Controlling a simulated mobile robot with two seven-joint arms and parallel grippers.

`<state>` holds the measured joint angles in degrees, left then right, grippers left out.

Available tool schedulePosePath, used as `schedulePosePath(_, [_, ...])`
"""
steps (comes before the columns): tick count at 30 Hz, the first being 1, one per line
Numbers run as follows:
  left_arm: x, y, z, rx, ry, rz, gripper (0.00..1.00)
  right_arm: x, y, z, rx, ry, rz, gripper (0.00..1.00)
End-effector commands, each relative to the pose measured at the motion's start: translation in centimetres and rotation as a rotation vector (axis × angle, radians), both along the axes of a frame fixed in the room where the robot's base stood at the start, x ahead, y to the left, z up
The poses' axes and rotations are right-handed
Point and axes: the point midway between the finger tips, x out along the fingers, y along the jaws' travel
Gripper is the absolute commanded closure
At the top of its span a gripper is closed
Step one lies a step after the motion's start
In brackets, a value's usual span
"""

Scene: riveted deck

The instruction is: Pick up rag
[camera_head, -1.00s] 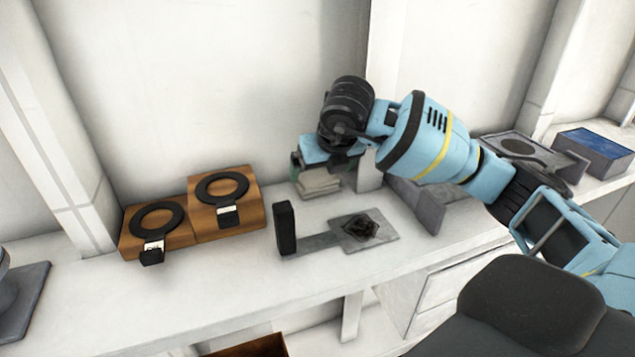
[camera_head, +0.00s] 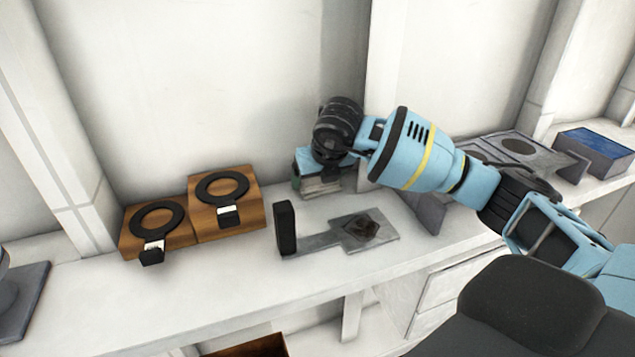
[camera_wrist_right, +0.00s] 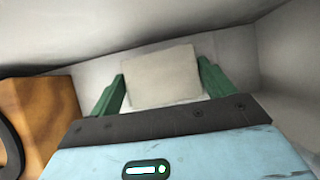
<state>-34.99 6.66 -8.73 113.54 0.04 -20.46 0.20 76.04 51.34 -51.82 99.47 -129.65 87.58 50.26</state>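The rag is a pale beige folded cloth (camera_head: 322,187) lying on the white counter near the back wall, partly hidden under my right gripper (camera_head: 315,168). In the right wrist view the rag (camera_wrist_right: 162,76) shows as a light rectangle between the two green fingers of my right gripper (camera_wrist_right: 163,80). The fingers are apart, one on each side of the rag. I cannot tell whether they touch it. My left gripper is not in view.
Two wooden blocks with black rings (camera_head: 226,206) stand to the left on the counter (camera_head: 215,285). In front are a black upright block (camera_head: 285,227) and a grey plate with a dark lump (camera_head: 383,240). A blue-topped box (camera_head: 596,145) stands far right.

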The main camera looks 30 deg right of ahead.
Motion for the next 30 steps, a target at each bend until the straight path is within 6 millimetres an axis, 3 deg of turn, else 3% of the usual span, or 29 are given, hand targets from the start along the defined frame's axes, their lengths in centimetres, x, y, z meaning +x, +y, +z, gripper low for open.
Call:
schedulePosePath(4, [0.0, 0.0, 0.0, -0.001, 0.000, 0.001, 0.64, 0.0, 0.0, 0.0, 0.000, 0.000, 0.000, 0.41])
schedulePosePath(14, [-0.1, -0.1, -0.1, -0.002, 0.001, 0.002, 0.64, 0.0, 0.0, 0.4, 0.001, -0.001, 0.000, 0.41])
schedulePosePath(23, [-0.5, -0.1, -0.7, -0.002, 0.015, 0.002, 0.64, 0.1, 0.0, 3.8, 0.001, -0.003, 0.000, 0.41])
schedulePosePath(30, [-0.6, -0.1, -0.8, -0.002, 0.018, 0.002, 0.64, -4.5, 1.0, 3.9, -0.001, -0.001, 0.002, 0.41])
